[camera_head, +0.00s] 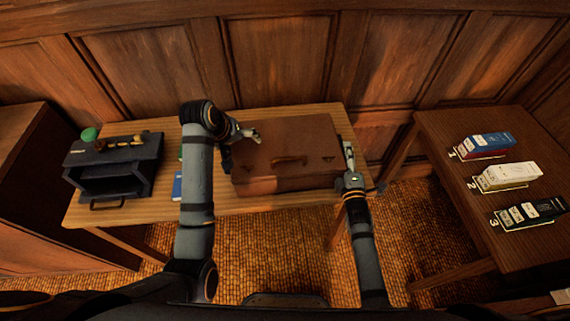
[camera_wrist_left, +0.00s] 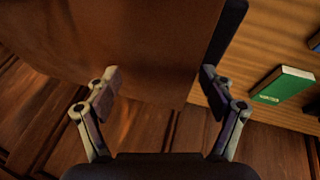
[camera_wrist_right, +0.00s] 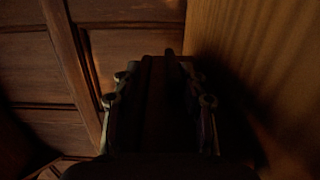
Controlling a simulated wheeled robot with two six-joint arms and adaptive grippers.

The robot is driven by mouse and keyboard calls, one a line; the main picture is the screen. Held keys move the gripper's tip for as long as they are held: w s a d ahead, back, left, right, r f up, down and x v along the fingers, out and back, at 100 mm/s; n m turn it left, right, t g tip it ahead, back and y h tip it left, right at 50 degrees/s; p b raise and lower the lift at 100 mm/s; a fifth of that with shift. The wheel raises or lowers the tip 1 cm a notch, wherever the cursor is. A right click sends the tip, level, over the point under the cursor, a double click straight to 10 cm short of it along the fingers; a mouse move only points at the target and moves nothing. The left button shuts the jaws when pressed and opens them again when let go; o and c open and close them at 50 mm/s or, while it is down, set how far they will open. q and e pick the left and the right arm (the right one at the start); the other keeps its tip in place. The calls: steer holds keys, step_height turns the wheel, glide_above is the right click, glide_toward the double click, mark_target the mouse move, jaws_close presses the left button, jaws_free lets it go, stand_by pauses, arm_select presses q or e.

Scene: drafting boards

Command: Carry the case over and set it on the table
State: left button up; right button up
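A brown leather case (camera_head: 280,152) with a handle on its near side lies flat on the light wooden table (camera_head: 225,205). My left gripper (camera_head: 246,133) is at the left end of the case. In the left wrist view the case (camera_wrist_left: 150,45) fills the upper middle, and the fingers (camera_wrist_left: 160,82) are spread wide with its edge between them. My right gripper (camera_head: 347,150) points away from me close beside the case's right end. In the right wrist view its fingers (camera_wrist_right: 160,85) are dark, with something dark between them; contact is unclear.
A black box with an open front (camera_head: 112,165) stands left on the same table. A green book (camera_wrist_left: 285,84) and a blue book (camera_head: 178,186) lie near my left arm. A darker table (camera_head: 450,195) at right bears three numbered boxes; a floor gap separates the tables. Wood panelling stands behind.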

arm_select(q)
steer(key=shift+a+r, duration=0.1)
arm_select(e)
steer(key=shift+r, duration=0.1)
arm_select(q)
steer(key=v, duration=0.7)
steer(key=shift+r, duration=0.1)
arm_select(e)
steer(key=o, duration=0.9)
steer(key=shift+s, duration=0.1)
